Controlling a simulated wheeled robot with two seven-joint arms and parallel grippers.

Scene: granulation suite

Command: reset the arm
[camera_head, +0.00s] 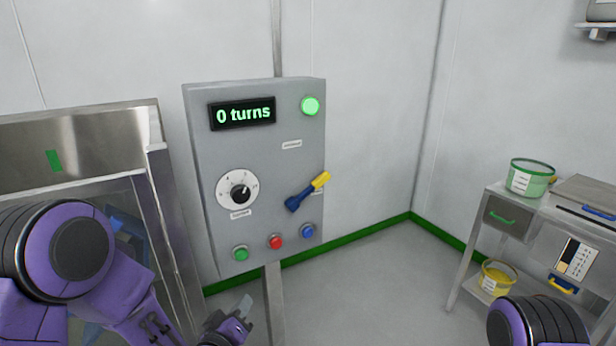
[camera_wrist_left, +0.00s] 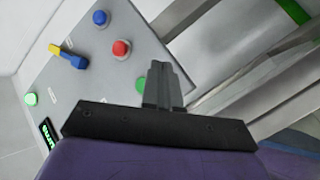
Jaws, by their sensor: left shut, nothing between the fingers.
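My left arm comes in from the left in the head view, and my left gripper (camera_head: 238,322) is low, below and in front of the grey control panel (camera_head: 262,150). In the left wrist view the left gripper (camera_wrist_left: 163,72) has its fingers together, with nothing between them. It is apart from the panel's green button (camera_head: 240,254), red button (camera_head: 275,242) and blue button (camera_head: 308,231). A blue and yellow lever (camera_head: 306,192) is tilted up to the right. My right arm shows only as a purple and black part at the bottom right; its gripper is out of frame.
The panel has a display (camera_head: 242,114) reading "0 turns", a lit green lamp (camera_head: 310,106) and a dial (camera_head: 238,188). A steel-framed unit (camera_head: 80,140) stands at left. At right, a steel cart (camera_head: 488,218) holds a green-rimmed tub (camera_head: 529,179). The floor (camera_head: 370,280) between is clear.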

